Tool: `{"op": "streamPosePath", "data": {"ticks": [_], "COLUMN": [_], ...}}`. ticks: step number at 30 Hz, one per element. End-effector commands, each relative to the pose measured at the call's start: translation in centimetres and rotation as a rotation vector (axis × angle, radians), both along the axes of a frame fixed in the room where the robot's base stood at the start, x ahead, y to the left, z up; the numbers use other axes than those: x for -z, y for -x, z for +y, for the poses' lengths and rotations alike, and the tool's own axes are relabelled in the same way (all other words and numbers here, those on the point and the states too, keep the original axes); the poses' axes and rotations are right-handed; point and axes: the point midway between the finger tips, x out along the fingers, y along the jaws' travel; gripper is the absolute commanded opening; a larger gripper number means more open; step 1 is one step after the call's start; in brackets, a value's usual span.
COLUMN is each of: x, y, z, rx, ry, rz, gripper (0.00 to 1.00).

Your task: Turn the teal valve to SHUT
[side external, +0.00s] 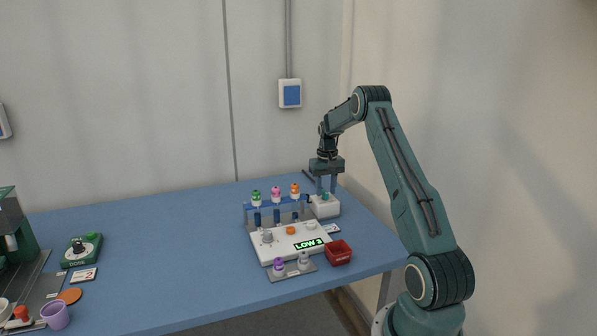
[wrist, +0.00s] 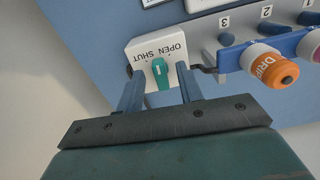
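The teal valve (wrist: 161,74) is a small handle on a white box (wrist: 137,49) marked OPEN and SHUT. In the wrist view the labels appear upside down beyond the handle. I cannot tell for certain which label the handle points to. My gripper (wrist: 161,92) is open, with one finger on each side of the handle and a visible gap to each. In the side view my gripper (side external: 326,189) points down over the white box (side external: 326,210) at the back right of the table, and the valve (side external: 325,197) shows small between the fingers.
Beside the box, a blue rack (side external: 249,209) holds green, pink and orange-capped bottles; the orange one (wrist: 274,72) is close to my right finger. The table's middle is clear.

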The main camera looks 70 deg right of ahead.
Motion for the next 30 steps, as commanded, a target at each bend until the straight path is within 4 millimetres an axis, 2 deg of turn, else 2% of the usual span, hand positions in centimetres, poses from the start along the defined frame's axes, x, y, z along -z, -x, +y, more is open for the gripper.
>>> {"op": "streamPosePath", "data": {"ticks": [4,13,18,19,30], "x": [0.64,0.75,0.73,0.73,0.71], "y": [0.01,-0.01,-0.01,0.00,-0.01], "z": [0.01,-0.01,-0.01,0.00,-0.01], "rx": [0.000,0.000,0.000,0.000,-0.029], "ry": [0.000,0.001,0.001,0.001,0.001], "rz": [0.000,-0.001,-0.001,-0.001,-0.001], "gripper": [0.36,0.36,0.03,0.00,0.00]}}
